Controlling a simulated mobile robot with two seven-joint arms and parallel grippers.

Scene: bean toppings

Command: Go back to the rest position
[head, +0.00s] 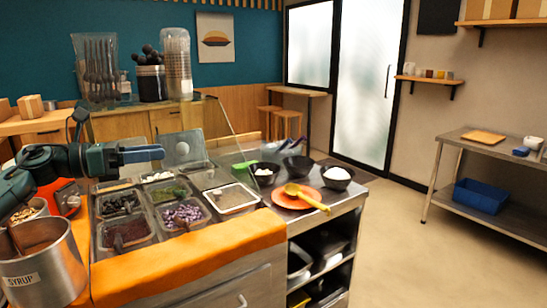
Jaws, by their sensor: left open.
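My left gripper (146,154) reaches in from the left and points right, above the topping bins. Its jaws are open and nothing shows between them. Below it, a bin of purple and white topping (186,214), a bin of green topping (171,191) and a bin of dark topping (118,204) sit in the counter. My right gripper is not in this view.
A metal syrup pot (45,262) stands at the front left, close below my left arm. A glass guard (229,125) rises behind the bins. An orange plate (296,196) with a yellow ladle (306,198) lies at the right, near black bowls (337,177). Open floor (430,255) lies right.

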